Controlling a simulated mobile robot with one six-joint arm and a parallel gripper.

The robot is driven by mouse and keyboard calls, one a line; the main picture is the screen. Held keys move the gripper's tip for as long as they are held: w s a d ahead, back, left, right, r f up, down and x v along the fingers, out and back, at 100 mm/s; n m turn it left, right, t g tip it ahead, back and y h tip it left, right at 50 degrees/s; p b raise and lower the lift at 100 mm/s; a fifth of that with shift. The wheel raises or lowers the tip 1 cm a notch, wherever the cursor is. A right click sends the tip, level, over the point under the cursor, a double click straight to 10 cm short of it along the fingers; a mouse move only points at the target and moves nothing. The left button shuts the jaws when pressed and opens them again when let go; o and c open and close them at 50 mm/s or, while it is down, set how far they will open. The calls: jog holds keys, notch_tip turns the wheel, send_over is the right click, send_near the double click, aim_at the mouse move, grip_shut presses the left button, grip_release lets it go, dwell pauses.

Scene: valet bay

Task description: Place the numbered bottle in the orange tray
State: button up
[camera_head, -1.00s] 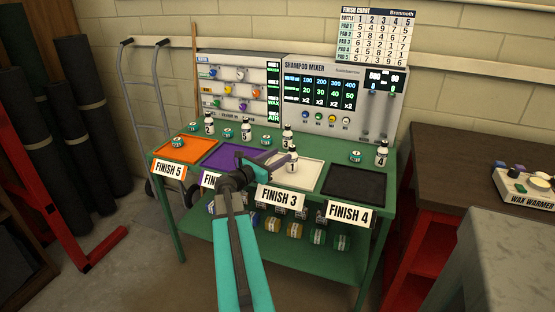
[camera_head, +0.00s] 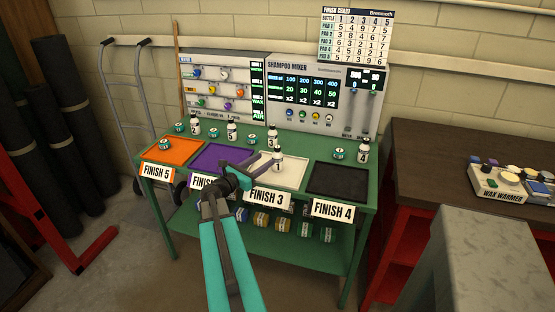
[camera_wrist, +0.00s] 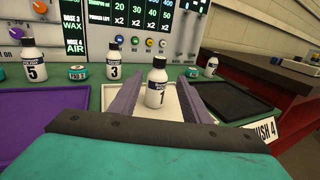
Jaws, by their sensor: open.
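The orange tray (camera_head: 182,155) is at the left end of the green bench, above a "FINISH 5" label, with a teal tin (camera_head: 164,145) on it. A white bottle marked 1 (camera_head: 278,162) stands upright on the white tray (camera_head: 302,174) above "FINISH 3". My gripper (camera_head: 262,161) is at this bottle. In the wrist view its purple fingers (camera_wrist: 157,100) are spread on either side of bottle 1 (camera_wrist: 156,84), with visible gaps. Bottles 2 (camera_head: 195,126), 5 (camera_head: 232,131), 3 (camera_head: 271,139) and 4 (camera_head: 363,152) stand along the back.
A purple tray (camera_head: 215,158) lies between the orange and white trays. A black tray (camera_head: 338,180) is at the right. The mixer panel (camera_head: 310,95) rises behind, with a finish chart (camera_head: 355,35) above. A tin (camera_head: 338,154) sits near the black tray.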

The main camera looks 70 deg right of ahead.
aim_at(276, 152)
jog(key=shift+p+x, duration=0.95)
jog(key=shift+x, duration=3.35)
jog(key=shift+d, duration=0.1)
jog(key=shift+r+p+x, duration=0.15)
jog(key=shift+p+x, duration=0.4)
jog(key=shift+x, duration=0.7)
jog(key=shift+r+p+x, duration=0.1)
jog(key=shift+p+x, duration=0.45)
jog(key=shift+x, duration=0.7)
grip_shut()
